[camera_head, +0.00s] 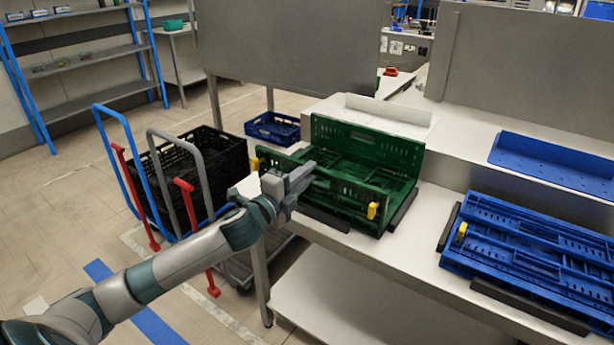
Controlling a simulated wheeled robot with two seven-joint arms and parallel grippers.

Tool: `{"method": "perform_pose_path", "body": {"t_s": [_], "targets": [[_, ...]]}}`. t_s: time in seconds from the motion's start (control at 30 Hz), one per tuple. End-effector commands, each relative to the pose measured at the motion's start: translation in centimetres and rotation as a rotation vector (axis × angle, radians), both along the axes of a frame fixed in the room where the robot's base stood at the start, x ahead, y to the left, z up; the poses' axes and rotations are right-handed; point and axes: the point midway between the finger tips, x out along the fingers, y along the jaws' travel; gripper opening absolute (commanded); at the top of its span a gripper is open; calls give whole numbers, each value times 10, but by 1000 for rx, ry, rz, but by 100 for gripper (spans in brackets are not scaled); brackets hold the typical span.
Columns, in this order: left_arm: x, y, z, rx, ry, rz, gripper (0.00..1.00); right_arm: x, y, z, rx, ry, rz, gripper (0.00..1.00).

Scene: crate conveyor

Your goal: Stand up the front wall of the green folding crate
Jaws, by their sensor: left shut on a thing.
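The green folding crate (400,152) stands on the grey-white table in the middle of the view. Its back wall stands upright, and folded green panels lie inside. The front wall (345,202) is raised on the near side, with a yellow latch at each end; I cannot tell if it is fully upright. My left gripper (303,176) is shut on the upper edge of this wall, left of its middle, and hides part of it. My right gripper is not in view.
A folded blue crate (535,245) lies on the table to the right, between dark rails. A blue perforated panel (555,163) lies behind it. Black crates (215,165) stand on a trolley at the left. A small blue crate (273,129) is behind them.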

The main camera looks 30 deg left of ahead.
Motion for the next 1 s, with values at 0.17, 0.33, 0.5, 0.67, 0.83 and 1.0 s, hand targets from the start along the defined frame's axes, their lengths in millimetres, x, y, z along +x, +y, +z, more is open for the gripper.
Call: {"method": "perform_pose_path", "body": {"t_s": [0.17,0.33,0.5,0.67,0.83,1.0], "targets": [[0,0,-1,0,1,0,0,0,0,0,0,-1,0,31],[0,0,-1,0,1,0,36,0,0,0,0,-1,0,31],[0,0,0,0,1,0,36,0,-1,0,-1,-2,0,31],[-1,0,-1,0,1,0,36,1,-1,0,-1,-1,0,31],[-9,1,-1,0,2,0,36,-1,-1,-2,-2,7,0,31],[-26,2,-2,1,3,0,36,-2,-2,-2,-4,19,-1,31]]}}
